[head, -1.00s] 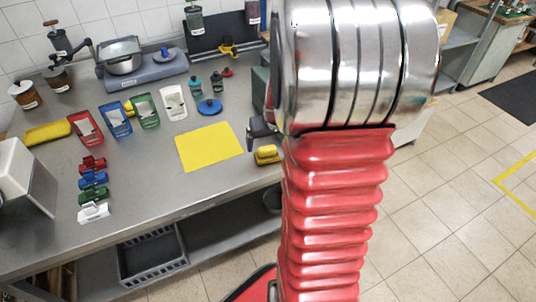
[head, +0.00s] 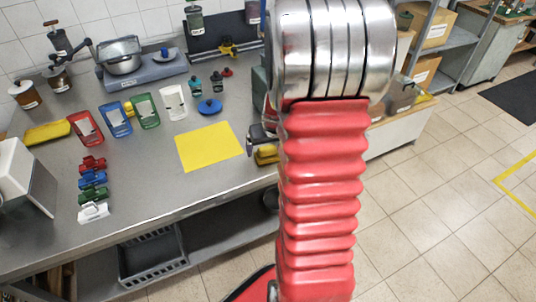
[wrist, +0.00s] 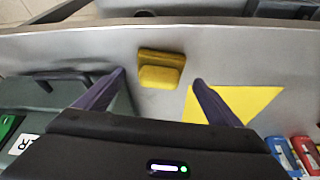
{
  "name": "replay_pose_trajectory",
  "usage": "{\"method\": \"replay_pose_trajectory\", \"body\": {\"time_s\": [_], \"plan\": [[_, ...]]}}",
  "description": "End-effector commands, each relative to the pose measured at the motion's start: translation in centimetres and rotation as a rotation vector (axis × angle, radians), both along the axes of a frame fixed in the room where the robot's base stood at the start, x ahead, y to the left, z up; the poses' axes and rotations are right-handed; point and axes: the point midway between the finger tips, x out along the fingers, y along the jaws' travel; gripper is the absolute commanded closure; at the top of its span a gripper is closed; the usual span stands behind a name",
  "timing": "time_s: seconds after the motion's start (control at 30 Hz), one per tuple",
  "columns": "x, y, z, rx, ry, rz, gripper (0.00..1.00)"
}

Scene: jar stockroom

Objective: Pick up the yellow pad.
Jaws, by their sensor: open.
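A small yellow pad (wrist: 161,70), a block with a raised upper part, lies on the grey bench near its front edge. In the head view the yellow pad (head: 264,157) shows at the right end of the bench, partly hidden by my gripper and arm. My gripper (wrist: 159,78) is open and empty. In the wrist view the pad lies between and beyond its two dark fingertips, with free space on both sides. In the head view the gripper (head: 262,134) is mostly hidden behind my arm. I cannot tell its height above the pad.
A flat yellow sheet (head: 209,146) lies left of the pad, with a blue round-knobbed lid (head: 210,106) behind it. A dark grey box (wrist: 60,95) stands beside the left finger in the wrist view. Coloured holders (head: 147,111) and small coloured blocks (head: 93,180) stand farther left.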

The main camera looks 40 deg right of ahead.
Motion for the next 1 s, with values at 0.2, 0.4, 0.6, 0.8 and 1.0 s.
{"method": "replay_pose_trajectory", "body": {"time_s": [0.2,0.4,0.6,0.8,1.0], "plan": [[0.8,-0.5,-2.2,0.002,0.002,0.0,0.12],[1.1,-0.7,-3.1,0.0,0.0,-0.001,0.12],[1.1,-0.7,-3.1,0.0,0.0,0.0,0.12],[1.1,-0.7,-3.1,0.0,0.0,0.0,0.12],[1.1,-0.7,-3.1,0.0,0.0,0.0,0.17]]}}
